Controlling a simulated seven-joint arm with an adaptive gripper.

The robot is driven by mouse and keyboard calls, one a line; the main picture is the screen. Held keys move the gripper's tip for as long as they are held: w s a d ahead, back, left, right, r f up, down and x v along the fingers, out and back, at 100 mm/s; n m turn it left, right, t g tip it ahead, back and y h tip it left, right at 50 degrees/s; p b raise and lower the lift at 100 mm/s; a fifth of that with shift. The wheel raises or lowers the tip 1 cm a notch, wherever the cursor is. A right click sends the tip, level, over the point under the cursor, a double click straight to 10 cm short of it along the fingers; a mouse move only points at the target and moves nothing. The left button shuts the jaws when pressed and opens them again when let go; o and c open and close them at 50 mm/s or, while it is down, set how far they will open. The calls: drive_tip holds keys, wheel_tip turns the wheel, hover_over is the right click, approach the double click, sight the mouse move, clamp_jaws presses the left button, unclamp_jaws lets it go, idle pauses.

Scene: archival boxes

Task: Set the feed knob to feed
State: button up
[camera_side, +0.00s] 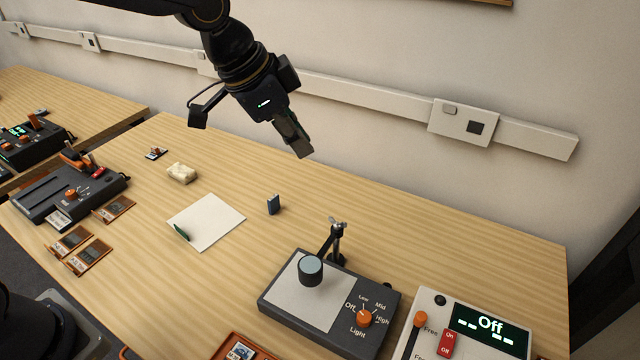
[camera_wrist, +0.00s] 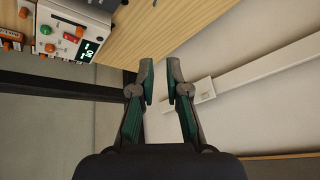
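No knob in view carries a readable "feed" label. A dark grey machine (camera_side: 42,208) at the left of the near table has a small orange knob (camera_side: 71,193) with marks around it too small to read. A card sticks out at its front. Another orange knob (camera_side: 365,318) on the grey lamp box is labelled Light, with Off, Low, Mid and High around it. My gripper (camera_side: 303,151) hangs high above the back of the table, far from both knobs. In the wrist view its fingers (camera_wrist: 160,72) are apart with nothing between them.
A white box (camera_side: 450,335) with an "Off" display and orange lever stands front right. A jointed lamp (camera_side: 311,268) rises from the lamp box. The table's back middle is clear.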

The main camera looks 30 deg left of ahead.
sight(420, 320)
drive_tip(key=w+d+f+g+h, duration=0.1)
drive_tip(key=d+f, duration=0.2)
drive_tip(key=w+d+f+g+h, duration=0.1)
drive_tip(key=d+f, duration=0.2)
drive_tip(key=d, duration=0.1)
drive_tip(key=w+d+f+m+g+h, duration=0.1)
drive_tip(key=d+f, duration=0.2)
drive_tip(key=shift+d+f, duration=0.25)
drive_tip(key=shift+d, duration=0.1)
clamp_jaws()
wheel_tip(420, 320, down, 6)
drive_tip(key=s+d+g+h, duration=0.1)
drive_tip(key=d+g, duration=0.1)
drive_tip(key=shift+s+d+n, duration=0.2)
drive_tip(key=shift+d+n, duration=0.05)
drive_tip(key=shift+n, duration=0.05)
drive_tip(key=shift+g, duration=0.3)
drive_tip(key=x, duration=1)
drive_tip(key=shift+d+f, duration=0.1)
drive_tip(key=shift+d, duration=0.05)
drive_tip(key=shift+s+d, duration=1.3)
drive_tip(key=shift+s, duration=0.05)
